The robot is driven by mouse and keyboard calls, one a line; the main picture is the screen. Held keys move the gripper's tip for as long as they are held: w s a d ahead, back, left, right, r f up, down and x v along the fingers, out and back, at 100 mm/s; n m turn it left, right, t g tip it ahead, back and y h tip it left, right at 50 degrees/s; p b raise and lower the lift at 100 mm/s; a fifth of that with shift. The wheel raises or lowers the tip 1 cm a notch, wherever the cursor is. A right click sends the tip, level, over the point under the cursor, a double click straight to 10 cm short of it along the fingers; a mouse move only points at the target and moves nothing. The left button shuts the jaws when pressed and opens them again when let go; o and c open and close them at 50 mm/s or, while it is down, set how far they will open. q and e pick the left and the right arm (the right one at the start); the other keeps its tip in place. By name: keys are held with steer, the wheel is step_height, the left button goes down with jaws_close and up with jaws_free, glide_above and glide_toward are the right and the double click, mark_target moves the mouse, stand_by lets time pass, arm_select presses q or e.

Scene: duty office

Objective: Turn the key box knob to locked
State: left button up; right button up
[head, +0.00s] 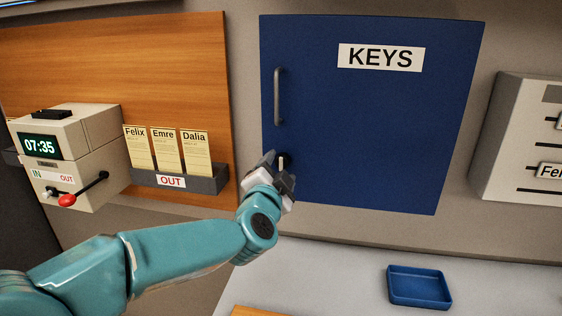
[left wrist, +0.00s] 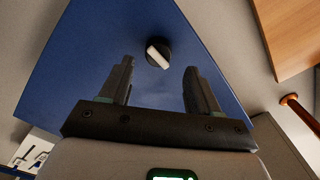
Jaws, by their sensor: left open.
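The blue key box (head: 375,120) hangs on the wall with its door shut and a KEYS label (head: 381,57). Its knob (left wrist: 158,53) is a dark disc with a pale bar, tilted in the left wrist view. In the head view the knob (head: 283,160) is partly hidden by my left gripper (head: 271,166). In the left wrist view my left gripper (left wrist: 158,82) is open and empty, its fingers apart; the knob shows just beyond the fingertips, between their lines. I see no lock-state mark. My right gripper is in neither view.
A grey door handle (head: 278,96) stands out above the knob. Left are a time clock (head: 65,150) with a red-tipped lever and a card rack (head: 180,180). A blue tray (head: 419,287) lies on the pale counter (head: 330,275) below. A pale board (head: 515,150) hangs at right.

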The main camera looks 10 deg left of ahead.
mark_target(281, 165)
arm_select(q)
steer(key=w, duration=0.4)
steer(key=shift+a+f, duration=0.15)
steer(key=shift+f, duration=0.25)
steer(key=shift+s+r, duration=0.25)
steer(key=shift+s, duration=0.2)
steer(key=shift+w+f, duration=0.2)
steer(key=shift+w, duration=0.15)
steer(key=c, duration=0.8)
steer(key=shift+s, duration=0.1)
steer(key=shift+c, duration=1.2)
steer(key=shift+s+r, duration=0.1)
